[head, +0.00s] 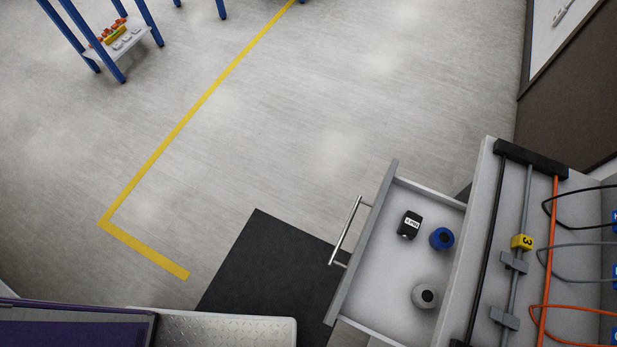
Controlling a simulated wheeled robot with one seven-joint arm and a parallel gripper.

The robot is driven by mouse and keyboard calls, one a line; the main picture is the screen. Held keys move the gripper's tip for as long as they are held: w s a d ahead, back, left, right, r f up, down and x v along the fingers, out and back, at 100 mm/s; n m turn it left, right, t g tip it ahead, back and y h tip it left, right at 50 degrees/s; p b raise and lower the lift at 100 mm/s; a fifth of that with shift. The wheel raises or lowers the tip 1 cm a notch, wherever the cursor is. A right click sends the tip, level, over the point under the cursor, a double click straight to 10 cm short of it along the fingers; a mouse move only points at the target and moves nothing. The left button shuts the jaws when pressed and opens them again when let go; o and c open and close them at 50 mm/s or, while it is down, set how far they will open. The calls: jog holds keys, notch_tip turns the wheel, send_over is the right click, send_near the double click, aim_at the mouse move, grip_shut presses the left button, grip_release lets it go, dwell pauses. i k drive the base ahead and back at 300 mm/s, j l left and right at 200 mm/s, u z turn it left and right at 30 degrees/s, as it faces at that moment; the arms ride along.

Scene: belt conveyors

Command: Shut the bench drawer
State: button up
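The bench drawer (384,277) stands pulled out from the bench (483,237) at the lower right. Its grey front panel (364,240) faces left and carries a silver bar handle (345,231). Inside the drawer lie a small black block with a white label (409,225), a blue round part with a dark centre (441,239) and a light grey round part with a dark centre (425,296). My gripper is not in view, and nothing touches the handle.
A black mat (268,270) lies on the floor left of the drawer. Cables and rods (521,242) run along the bench top. A metal plate (225,331) is at the bottom. A blue-legged rack (123,45) stands far left. The grey floor (290,130) between is clear, with a yellow line (180,127).

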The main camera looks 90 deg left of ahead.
aim_at(373, 295)
jog(key=k+u, duration=0.15)
jog(key=u, duration=0.25)
jog(key=k+u, duration=0.1)
jog(key=u, duration=0.3)
jog(key=k+u, duration=0.15)
jog(key=u, duration=0.25)
